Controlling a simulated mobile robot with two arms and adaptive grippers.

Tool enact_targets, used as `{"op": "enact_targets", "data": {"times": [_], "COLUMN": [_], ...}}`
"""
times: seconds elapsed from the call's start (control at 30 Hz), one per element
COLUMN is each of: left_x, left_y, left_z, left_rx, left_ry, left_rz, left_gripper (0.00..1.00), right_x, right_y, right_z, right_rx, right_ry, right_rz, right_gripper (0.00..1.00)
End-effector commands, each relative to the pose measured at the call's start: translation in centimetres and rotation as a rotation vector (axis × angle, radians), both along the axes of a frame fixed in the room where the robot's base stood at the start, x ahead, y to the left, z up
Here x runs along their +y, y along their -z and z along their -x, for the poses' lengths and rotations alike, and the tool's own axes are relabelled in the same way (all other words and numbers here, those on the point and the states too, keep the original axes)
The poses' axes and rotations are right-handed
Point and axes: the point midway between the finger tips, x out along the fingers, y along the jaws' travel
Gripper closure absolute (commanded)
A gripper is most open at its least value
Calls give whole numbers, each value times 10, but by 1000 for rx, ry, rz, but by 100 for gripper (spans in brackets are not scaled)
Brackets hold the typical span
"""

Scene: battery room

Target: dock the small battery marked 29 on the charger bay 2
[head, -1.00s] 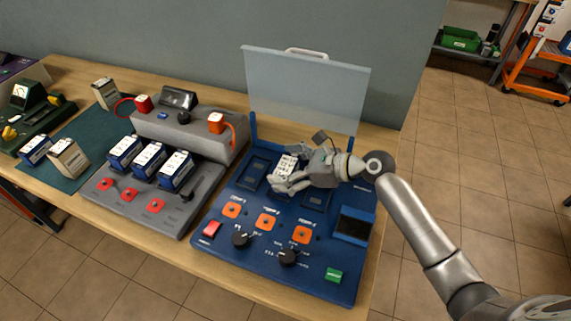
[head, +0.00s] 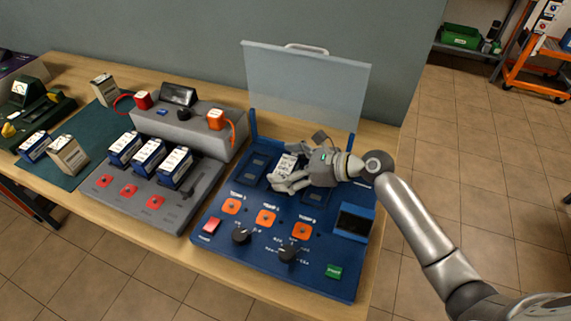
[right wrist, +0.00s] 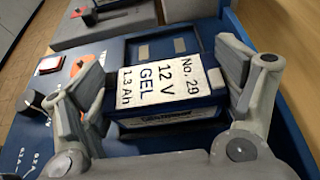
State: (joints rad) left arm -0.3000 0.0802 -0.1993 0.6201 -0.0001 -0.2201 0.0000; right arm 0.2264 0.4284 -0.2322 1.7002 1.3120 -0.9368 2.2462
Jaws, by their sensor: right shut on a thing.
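The small battery marked No. 29 (right wrist: 163,85) has a white label on top and dark blue sides. My right gripper (right wrist: 165,100) is shut on it, with a finger on each side. In the head view the battery (head: 286,163) is at the middle bay of the blue charger (head: 215,245), inside my right gripper (head: 287,180). The fingers hide its lower part, so I cannot tell whether it is fully seated. The empty left bay (head: 254,166) shows beside it. My left gripper is not in view.
A clear lid (head: 307,85) stands open behind the charger. A grey unit (head: 140,206) at left holds three blue-and-white batteries (head: 149,157). Several other batteries, including a beige one (head: 68,156), are on the green mat (head: 85,140).

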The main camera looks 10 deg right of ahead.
Motion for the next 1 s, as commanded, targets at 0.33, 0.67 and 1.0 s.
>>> {"op": "enact_targets", "data": {"times": [0.33,0.67,1.0], "left_x": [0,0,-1], "left_y": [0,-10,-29], "left_z": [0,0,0], "left_rx": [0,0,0], "left_ry": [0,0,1], "left_rz": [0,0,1], "left_gripper": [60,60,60], "right_x": [0,-9,-30], "right_y": [0,-4,-15], "right_z": [0,6,21], "right_rx": [-1,4,4], "right_ry": [0,0,0], "right_rz": [-2,2,1], "right_gripper": [5,5,5]}}
